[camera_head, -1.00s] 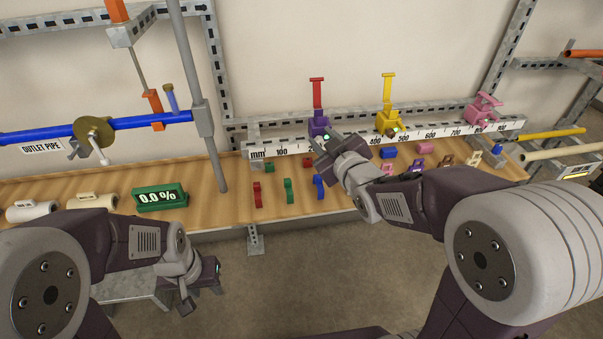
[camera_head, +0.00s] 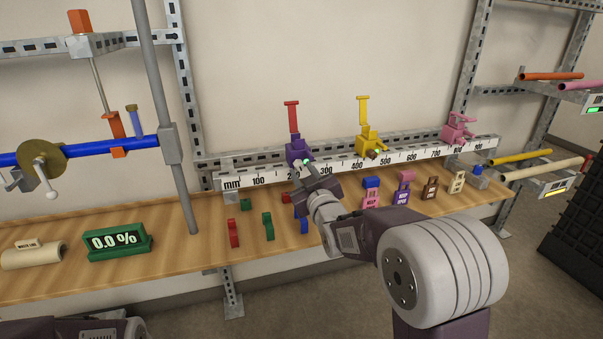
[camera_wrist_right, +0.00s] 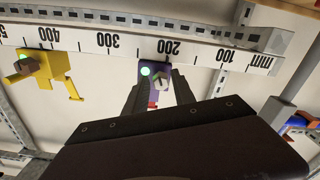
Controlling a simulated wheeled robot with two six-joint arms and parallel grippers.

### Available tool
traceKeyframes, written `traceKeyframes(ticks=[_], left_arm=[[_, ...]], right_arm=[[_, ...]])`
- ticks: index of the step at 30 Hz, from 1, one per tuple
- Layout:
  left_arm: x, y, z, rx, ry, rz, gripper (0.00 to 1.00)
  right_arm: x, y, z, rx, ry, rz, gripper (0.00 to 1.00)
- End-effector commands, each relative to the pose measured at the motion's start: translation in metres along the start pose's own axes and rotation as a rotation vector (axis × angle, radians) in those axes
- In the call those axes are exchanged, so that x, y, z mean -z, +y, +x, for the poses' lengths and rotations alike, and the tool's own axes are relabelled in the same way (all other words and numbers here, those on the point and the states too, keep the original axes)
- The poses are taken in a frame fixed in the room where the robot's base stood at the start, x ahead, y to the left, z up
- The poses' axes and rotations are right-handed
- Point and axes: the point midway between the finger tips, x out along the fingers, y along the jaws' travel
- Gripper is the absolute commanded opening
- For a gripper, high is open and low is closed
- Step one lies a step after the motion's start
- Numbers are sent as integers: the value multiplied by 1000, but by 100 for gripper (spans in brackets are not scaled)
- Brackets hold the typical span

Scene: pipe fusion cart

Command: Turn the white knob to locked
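A purple clamp (camera_head: 297,150) with a raised red lever (camera_head: 292,117) sits on the white mm ruler near the 200 mark. It also shows in the right wrist view (camera_wrist_right: 155,68), with a green light and a small whitish knob (camera_wrist_right: 160,82) on its face. My right gripper (camera_head: 312,171) is at the front of this clamp. In the right wrist view my right gripper (camera_wrist_right: 157,92) has its fingers apart on either side of the clamp's knob area. I cannot tell whether they touch it. My left gripper is out of the frame.
A yellow clamp (camera_head: 369,141) and a pink clamp (camera_head: 458,132) stand farther right along the ruler (camera_head: 410,157). Small coloured blocks lie on the wooden shelf (camera_head: 180,245) below. A grey post (camera_head: 168,120) rises left of the ruler. A green 0.0 % display (camera_head: 117,241) stands at left.

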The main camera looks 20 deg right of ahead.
Motion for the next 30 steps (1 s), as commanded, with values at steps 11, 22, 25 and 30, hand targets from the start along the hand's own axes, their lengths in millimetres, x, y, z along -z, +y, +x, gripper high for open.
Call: traceKeyframes(ticks=[11, 22, 25, 30], left_arm=[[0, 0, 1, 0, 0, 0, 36], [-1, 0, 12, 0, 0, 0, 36], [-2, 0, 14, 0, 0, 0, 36], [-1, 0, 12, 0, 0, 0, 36]], right_arm=[[0, 0, 14, 0, 0, 0, 31], [-2, -2, 14, 0, 3, 87, 0], [-1, -2, 14, 0, 2, 138, 0], [0, -1, 14, 1, 1, 142, 0]])
